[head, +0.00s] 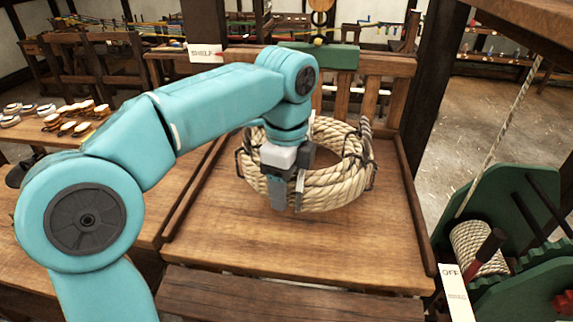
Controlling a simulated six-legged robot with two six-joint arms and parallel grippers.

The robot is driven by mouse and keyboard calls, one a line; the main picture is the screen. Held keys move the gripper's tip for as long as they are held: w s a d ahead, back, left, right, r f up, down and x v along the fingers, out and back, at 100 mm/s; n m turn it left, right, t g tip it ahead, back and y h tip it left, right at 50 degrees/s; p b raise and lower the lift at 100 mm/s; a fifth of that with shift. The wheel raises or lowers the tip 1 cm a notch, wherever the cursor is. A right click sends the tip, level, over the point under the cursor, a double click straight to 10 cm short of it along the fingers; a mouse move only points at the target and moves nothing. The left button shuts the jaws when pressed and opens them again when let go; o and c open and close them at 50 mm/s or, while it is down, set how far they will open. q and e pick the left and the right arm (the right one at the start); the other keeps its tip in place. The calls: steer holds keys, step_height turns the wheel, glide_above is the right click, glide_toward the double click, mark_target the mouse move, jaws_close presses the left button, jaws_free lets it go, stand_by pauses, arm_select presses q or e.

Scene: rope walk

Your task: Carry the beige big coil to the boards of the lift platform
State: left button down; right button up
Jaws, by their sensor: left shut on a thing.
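The beige big coil (340,180) is a thick ring of rope with dark ties, in the middle of the head view. It is over a wooden board surface (225,245) with raised side edges and a slatted back. I cannot tell whether the coil touches the boards or hangs just above them. My left gripper (288,190) is shut on the coil's near left side, and its fingers hide part of the rope there. My right gripper is not in view.
A green winch (500,205) with a wound rope drum (478,245) stands at the right. A dark post (432,95) rises behind it. A table with several small brushes (75,115) is at the left. The front boards are bare.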

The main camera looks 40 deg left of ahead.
arm_select(q)
steer(key=shift+d+f, duration=0.1)
steer(key=shift+f, duration=0.4)
step_height(320, 180, down, 3)
steer(key=shift+w+f, duration=0.1)
steer(key=shift+f, duration=0.05)
steer(key=shift+c, duration=1.6)
jaws_free()
steer(key=shift+f, duration=0.15)
step_height(320, 180, up, 12)
steer(key=shift+f+p, duration=0.25)
steer(key=shift+p, duration=0.3)
steer(key=shift+r, duration=0.4)
